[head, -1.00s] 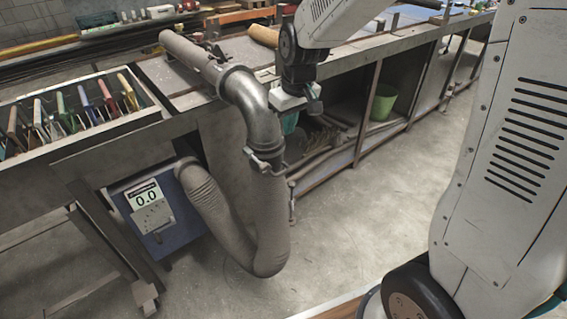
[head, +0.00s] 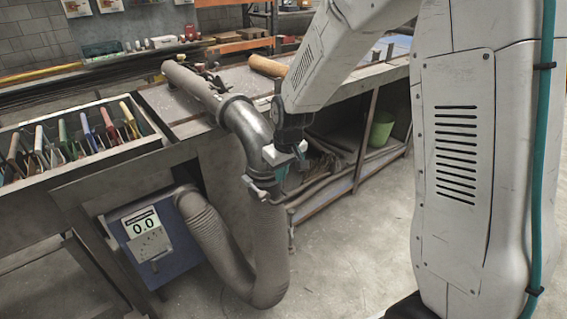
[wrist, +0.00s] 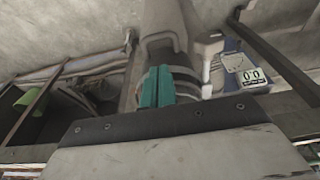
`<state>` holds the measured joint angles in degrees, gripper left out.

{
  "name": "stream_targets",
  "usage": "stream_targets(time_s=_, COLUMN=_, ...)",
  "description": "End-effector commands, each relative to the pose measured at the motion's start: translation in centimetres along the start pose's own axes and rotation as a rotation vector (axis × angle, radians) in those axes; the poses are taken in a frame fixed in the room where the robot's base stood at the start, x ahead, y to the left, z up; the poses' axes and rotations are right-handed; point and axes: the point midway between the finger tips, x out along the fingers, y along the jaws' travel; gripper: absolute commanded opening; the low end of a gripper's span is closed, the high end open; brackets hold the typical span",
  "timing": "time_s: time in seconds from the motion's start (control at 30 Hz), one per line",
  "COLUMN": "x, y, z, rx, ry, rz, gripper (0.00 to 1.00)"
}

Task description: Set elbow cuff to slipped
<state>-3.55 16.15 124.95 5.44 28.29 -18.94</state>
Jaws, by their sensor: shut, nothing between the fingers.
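A grey metal elbow (head: 247,122) bends down from the pipe on the bench into a ribbed fabric hose (head: 270,245). The elbow cuff (head: 259,188), a band with a clamp, is around the joint at the elbow's lower end. I cannot tell from the picture whether it sits fully on or has slipped. My gripper (head: 281,172) is close beside the elbow, just right of the cuff, and partly hidden. In the wrist view its teal fingers (wrist: 156,87) are shut together in front of the duct, with a light clamp part (wrist: 208,48) beside them. Contact is unclear.
A blue meter box (head: 150,240) reading 0.0 hangs below the bench at left; the hose loops up to it. A rack of coloured-handled tools (head: 75,140) lies left. A green bucket (head: 381,129) stands on the lower shelf. Floor in front is clear.

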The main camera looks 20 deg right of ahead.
Motion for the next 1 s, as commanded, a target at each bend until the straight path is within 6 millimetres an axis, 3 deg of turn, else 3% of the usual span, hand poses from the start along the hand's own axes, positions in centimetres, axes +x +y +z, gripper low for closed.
stream_targets(time_s=0.1, x=2.7, y=-0.1, z=0.1, rx=0.001, ry=-0.005, rz=-0.002, gripper=0.00)
stream_targets(time_s=0.3, x=5.4, y=0.0, z=1.1, rx=0.001, ry=-0.002, rz=-0.001, gripper=0.00)
stream_targets(time_s=0.5, x=6.6, y=0.0, z=1.6, rx=0.001, ry=0.000, rz=0.000, gripper=0.00)
stream_targets(time_s=0.87, x=6.8, y=0.0, z=1.7, rx=0.001, ry=-0.001, rz=0.000, gripper=0.00)
stream_targets(time_s=1.0, x=8.8, y=0.0, z=2.1, rx=0.001, ry=-0.005, rz=-0.002, gripper=0.00)
